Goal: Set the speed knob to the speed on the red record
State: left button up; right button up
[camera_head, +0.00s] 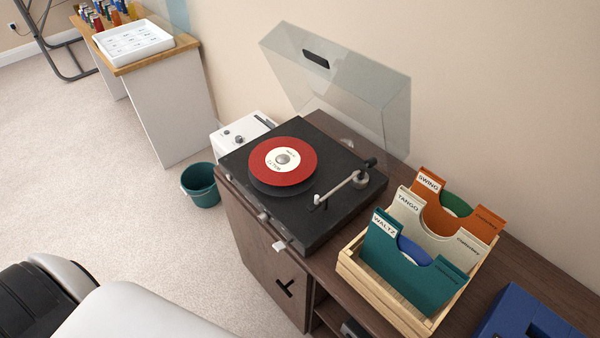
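The red record (304,164) lies on the platter of the black turntable (302,221). Its cream label (273,159) has small dark print, too small for me to read a speed. Small light controls sit along the turntable's front edge: one near the middle (263,217) and a paler one (279,246) near the right corner. I cannot tell which is the speed knob or how it is set. The tonearm (338,189) stands right of the record, apart from it. The clear lid (345,85) is raised. Neither of my grippers shows.
A wooden crate (376,291) of record sleeves stands right of the turntable on the brown cabinet (262,258). A white box with knobs (233,135) is behind left. A teal bucket (203,191) stands on the floor. A blue case (520,318) is at lower right. Carpet left is clear.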

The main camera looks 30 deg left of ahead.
aim_at(262, 218)
jog(key=u, duration=1.15)
jog(key=z, duration=0.3)
jog(key=j+z, duration=0.45)
jog(key=j, duration=0.2)
jog(key=j+z, duration=0.5)
jog(key=j, duration=0.2)
